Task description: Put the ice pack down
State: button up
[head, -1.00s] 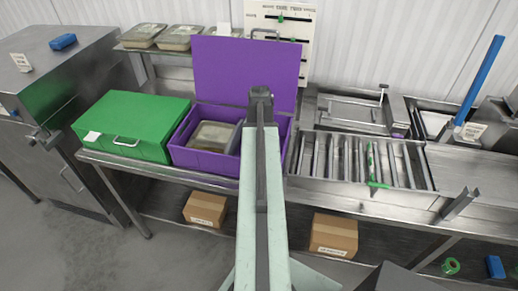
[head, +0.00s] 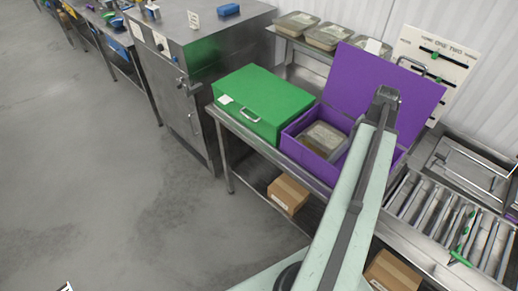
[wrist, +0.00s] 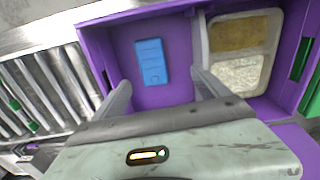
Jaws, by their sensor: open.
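The blue ice pack (wrist: 152,62) lies flat on the floor of the open purple box (wrist: 120,43), in the compartment beside a clear-lidded food tray (wrist: 238,52). In the wrist view my gripper (wrist: 160,84) is open, its two fingers spread apart on either side of the pack's near end, with gaps to it. The purple box also shows in the head view (head: 312,160), lid raised; there my arm hides the ice pack and the gripper.
A closed green box (head: 262,105) stands left of the purple box on the steel bench. A roller rack (head: 440,215) is to the right. The floor at left is clear.

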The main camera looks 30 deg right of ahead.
jog(key=w+a+n, duration=0.3)
jog(key=w+a, duration=0.3)
jog(key=a, duration=0.5)
jog(key=w+a+n, duration=0.4)
jog(key=w+a, duration=0.3)
jog(key=a, duration=0.4)
jog(key=w+a+n, duration=0.3)
jog(key=w+a, duration=0.3)
jog(key=a, duration=0.6)
jog(key=w+a+n, duration=0.1)
jog(key=a+n, duration=0.3)
jog(key=a, duration=1.1)
